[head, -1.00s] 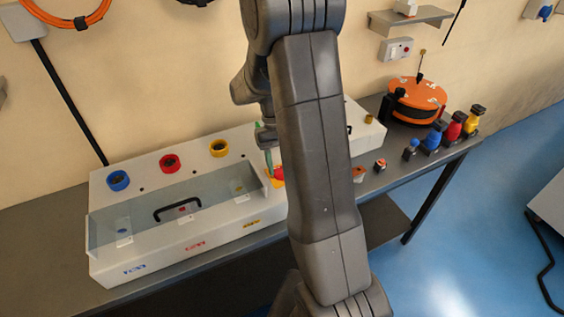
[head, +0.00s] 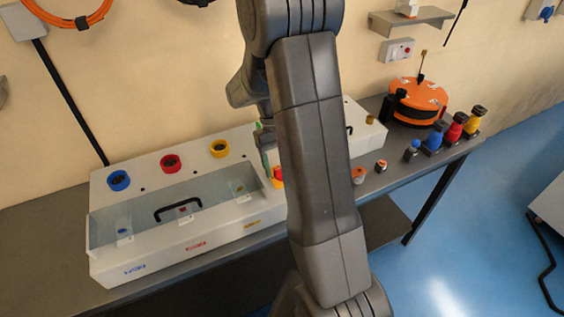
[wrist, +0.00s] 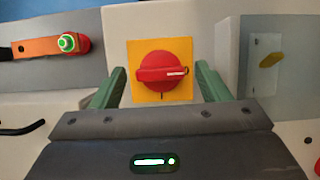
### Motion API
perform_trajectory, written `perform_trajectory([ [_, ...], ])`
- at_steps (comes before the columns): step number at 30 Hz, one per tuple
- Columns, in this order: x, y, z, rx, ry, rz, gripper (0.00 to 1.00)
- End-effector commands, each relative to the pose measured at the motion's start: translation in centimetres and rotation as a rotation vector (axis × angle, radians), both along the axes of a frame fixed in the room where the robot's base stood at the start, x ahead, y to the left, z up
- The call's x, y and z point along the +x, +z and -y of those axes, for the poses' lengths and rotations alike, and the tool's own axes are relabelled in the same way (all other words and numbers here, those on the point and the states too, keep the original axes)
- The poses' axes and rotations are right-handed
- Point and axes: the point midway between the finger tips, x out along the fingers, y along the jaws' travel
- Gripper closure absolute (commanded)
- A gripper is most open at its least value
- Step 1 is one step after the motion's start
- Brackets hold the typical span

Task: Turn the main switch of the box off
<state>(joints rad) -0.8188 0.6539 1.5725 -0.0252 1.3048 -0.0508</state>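The main switch (wrist: 162,75) is a red rotary knob on a yellow square plate, centred in the wrist view. Its grip bar lies horizontal in that picture, with a white mark at the right end. In the head view, a small part of the switch (head: 278,173) shows beside my arm, on the pale grey box (head: 215,238). My gripper (wrist: 160,69) is open, with one green finger on each side of the plate and knob. The fingers look apart from the knob; their exact depth is unclear. In the head view, my arm hides most of my gripper.
A clear cover with a black handle (head: 178,206) lies over the box front. Blue, red and yellow rings (head: 219,148) line its back. An orange cable reel (head: 418,98) and several coloured plugs (head: 433,139) stand on the bench at right. The wall is close behind.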

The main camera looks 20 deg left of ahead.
Motion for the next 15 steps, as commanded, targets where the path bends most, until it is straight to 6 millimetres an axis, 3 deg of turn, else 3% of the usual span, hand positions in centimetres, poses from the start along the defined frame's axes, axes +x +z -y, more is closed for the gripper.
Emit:
perform_trajectory([
  [9,0.0,0.2,-0.1,0.0,-0.001,0.0,0.31],
  [15,0.7,2.6,-0.9,0.003,-0.001,0.002,0.31],
])
